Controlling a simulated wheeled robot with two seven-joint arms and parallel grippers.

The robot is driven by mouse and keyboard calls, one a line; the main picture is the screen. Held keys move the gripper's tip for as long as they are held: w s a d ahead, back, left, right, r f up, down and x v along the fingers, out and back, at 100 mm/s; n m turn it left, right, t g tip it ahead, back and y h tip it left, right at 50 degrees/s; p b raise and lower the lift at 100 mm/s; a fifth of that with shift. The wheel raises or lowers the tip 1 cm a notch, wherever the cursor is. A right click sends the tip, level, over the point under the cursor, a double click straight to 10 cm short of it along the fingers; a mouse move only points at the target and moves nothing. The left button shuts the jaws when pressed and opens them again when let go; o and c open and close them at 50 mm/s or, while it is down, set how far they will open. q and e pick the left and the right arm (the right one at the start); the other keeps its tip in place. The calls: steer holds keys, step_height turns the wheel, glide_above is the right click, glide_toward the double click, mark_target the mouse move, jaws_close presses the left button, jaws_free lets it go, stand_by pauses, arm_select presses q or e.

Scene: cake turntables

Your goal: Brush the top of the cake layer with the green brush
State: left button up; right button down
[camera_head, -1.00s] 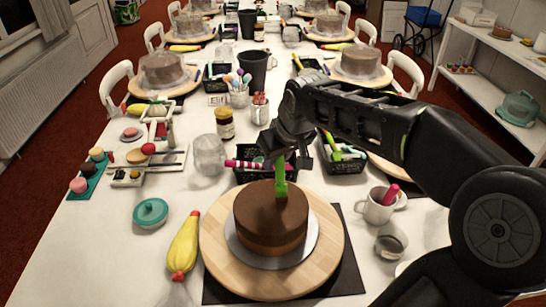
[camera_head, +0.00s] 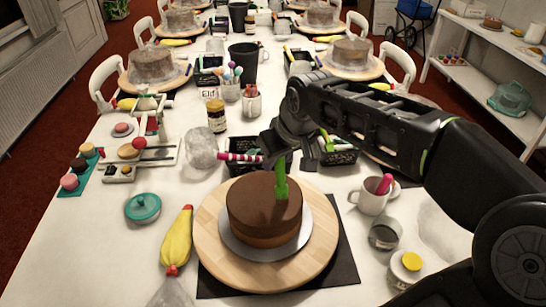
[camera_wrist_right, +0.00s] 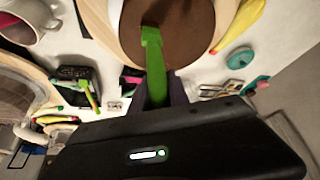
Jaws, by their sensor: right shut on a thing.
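A brown cake layer (camera_head: 264,205) sits on a silver board on a round wooden turntable (camera_head: 210,240) at the front middle. My right gripper (camera_head: 283,158) is shut on the green brush (camera_head: 282,185) above the cake's far side. The brush hangs about upright with its lower end at the cake's top; I cannot tell for sure whether it touches. In the right wrist view the brush (camera_wrist_right: 154,65) reaches from the fingers (camera_wrist_right: 160,92) over the cake top (camera_wrist_right: 183,20). My left gripper is not in view.
A yellow piping bag (camera_head: 177,242) lies left of the turntable, near a teal lidded pot (camera_head: 142,208). A mug (camera_head: 369,196) and a glass jar (camera_head: 384,234) stand to the right. A black basket (camera_head: 232,172) is just behind the cake.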

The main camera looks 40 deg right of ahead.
mark_target(283, 172)
steer(key=shift+s, duration=0.1)
steer(key=shift+s+a+b, duration=0.25)
steer(key=shift+s, duration=0.6)
steer(key=shift+s+a+b, duration=0.2)
steer(key=shift+s+a, duration=0.05)
steer(key=shift+s, duration=0.6)
steer(key=shift+d, duration=0.15)
steer(key=shift+w+d, duration=0.35)
steer(key=shift+d, duration=0.5)
steer(key=shift+w+d, duration=0.3)
steer(key=shift+d, duration=0.5)
steer(key=shift+w, duration=0.15)
steer(key=w, duration=0.1)
steer(key=w+d, duration=0.1)
steer(key=w, duration=0.1)
steer(key=shift+w, duration=0.15)
steer(key=shift+w+d+p, duration=0.2)
steer(key=shift+w+p, duration=0.1)
steer(key=shift+w, duration=0.55)
steer(key=shift+w+d+p, duration=0.2)
steer(key=shift+w+p, duration=0.05)
steer(key=shift+w, duration=0.55)
